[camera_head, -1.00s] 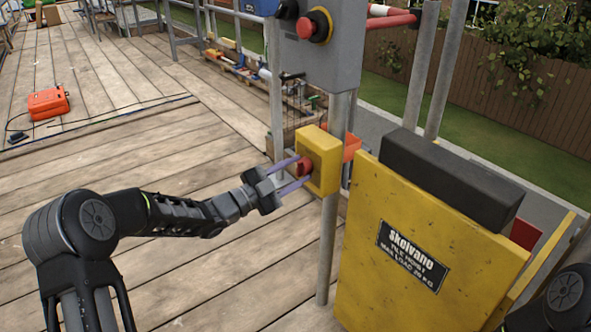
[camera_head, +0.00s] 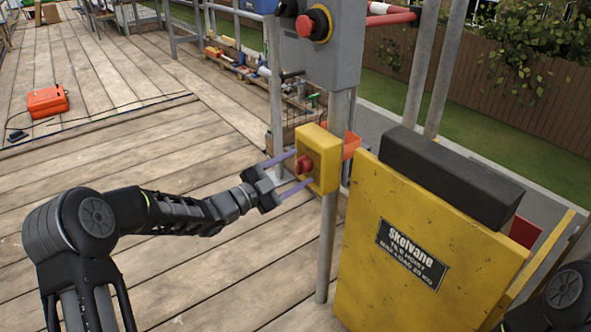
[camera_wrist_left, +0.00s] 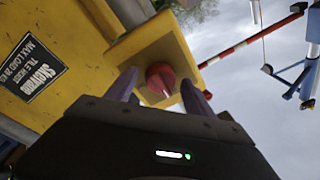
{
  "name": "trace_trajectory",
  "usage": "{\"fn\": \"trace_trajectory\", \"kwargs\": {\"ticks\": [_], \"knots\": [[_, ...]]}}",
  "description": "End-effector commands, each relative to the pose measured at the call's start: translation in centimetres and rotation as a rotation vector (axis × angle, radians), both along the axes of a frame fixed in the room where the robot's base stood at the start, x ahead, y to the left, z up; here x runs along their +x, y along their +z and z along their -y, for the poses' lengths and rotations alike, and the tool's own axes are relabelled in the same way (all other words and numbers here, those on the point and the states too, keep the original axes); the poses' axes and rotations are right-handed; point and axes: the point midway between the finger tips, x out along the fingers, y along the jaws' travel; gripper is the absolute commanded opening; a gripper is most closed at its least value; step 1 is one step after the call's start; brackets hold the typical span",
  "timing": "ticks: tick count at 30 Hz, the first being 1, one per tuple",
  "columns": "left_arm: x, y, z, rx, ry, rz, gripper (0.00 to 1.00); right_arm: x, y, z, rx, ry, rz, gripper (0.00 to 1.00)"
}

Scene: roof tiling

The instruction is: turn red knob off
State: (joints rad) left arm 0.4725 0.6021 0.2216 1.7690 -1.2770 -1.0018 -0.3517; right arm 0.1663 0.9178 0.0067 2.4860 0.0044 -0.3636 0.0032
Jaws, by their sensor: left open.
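The red knob (camera_head: 304,166) sits on the front of a yellow control box (camera_head: 324,143) fixed to a grey post. My left gripper (camera_head: 301,171) is in front of that box, with its two purple fingers spread on either side of the knob. In the left wrist view the red knob (camera_wrist_left: 160,79) shows between the open fingers, with gaps beside it, so they are not clamped on it. Whether a fingertip touches the box is hard to tell. My right gripper is out of view.
A grey box (camera_head: 337,50) with a red button (camera_head: 313,26) is higher on the post. The yellow hoist panel (camera_head: 400,240) stands right of the post. An orange case (camera_head: 47,102) and black cable lie on the wooden deck, which is mostly clear at left.

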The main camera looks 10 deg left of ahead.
Motion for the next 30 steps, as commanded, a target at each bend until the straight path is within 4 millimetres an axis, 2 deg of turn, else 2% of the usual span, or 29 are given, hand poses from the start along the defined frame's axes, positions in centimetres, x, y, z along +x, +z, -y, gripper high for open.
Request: {"fn": "trace_trajectory", "kwargs": {"ticks": [5,16,30], "knots": [[-1.1,-0.1,-1.1,0.002,0.002,-0.001,0.62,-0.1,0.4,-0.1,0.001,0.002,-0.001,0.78],[-5.4,-0.8,-4.5,0.000,0.001,-0.002,0.62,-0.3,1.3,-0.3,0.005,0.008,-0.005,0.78],[-5.9,-0.9,-4.9,0.000,0.000,0.000,0.62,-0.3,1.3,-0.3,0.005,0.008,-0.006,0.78]]}}
